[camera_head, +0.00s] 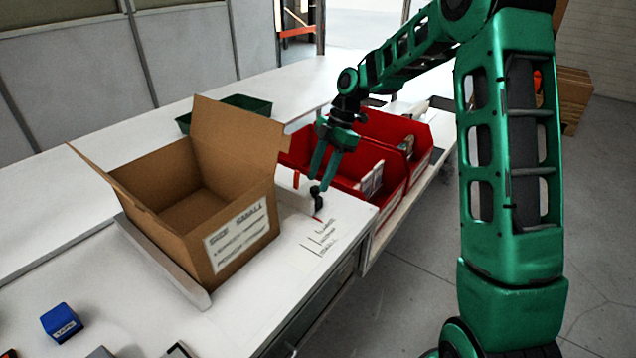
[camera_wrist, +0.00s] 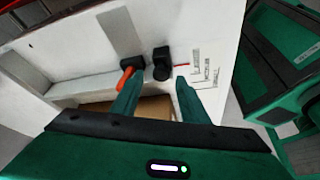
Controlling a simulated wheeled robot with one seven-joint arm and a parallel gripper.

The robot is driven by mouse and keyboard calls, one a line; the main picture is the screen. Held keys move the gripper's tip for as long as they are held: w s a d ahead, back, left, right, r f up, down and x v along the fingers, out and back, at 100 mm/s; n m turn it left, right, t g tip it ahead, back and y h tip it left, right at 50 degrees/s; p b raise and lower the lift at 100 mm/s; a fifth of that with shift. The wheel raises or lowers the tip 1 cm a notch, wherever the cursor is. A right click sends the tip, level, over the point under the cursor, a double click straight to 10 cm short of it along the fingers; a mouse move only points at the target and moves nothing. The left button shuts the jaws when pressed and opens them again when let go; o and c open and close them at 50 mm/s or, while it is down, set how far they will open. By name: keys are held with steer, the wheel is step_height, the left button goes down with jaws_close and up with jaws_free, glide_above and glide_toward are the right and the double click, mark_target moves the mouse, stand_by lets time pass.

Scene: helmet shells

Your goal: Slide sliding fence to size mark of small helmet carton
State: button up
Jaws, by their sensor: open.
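The open brown carton (camera_head: 195,200) stands upright on the white bench, with a white label on its side. Size marks (camera_head: 322,238) are printed on the bench right of the carton and also show in the wrist view (camera_wrist: 205,75). A short red pointer (camera_wrist: 181,65) lies near them, beside a black knob (camera_wrist: 162,62). A pale bar (camera_wrist: 90,87), seemingly the sliding fence, runs left of an orange lever (camera_wrist: 126,77); the carton hides most of it in the head view. My gripper (camera_head: 317,182) is open, fingers pointing down close to the knob and lever, holding nothing.
Red bins (camera_head: 380,190) stand just behind and right of my gripper. A green tray (camera_head: 246,104) sits behind the carton. A pale ledge (camera_head: 160,260) runs along the carton's front left. A blue block (camera_head: 61,323) lies at the front left.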

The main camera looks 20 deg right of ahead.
steer(key=shift+x, duration=1.15)
jaws_close()
steer(key=s+a, duration=0.1)
steer(key=a, duration=0.1)
steer(key=s+a, duration=0.2)
steer(key=a, duration=0.1)
steer(key=s+a, duration=0.2)
steer(key=a, duration=0.1)
steer(key=shift+s+r, duration=0.1)
steer(key=shift+s, duration=0.15)
jaws_free()
steer(key=shift+d, duration=0.1)
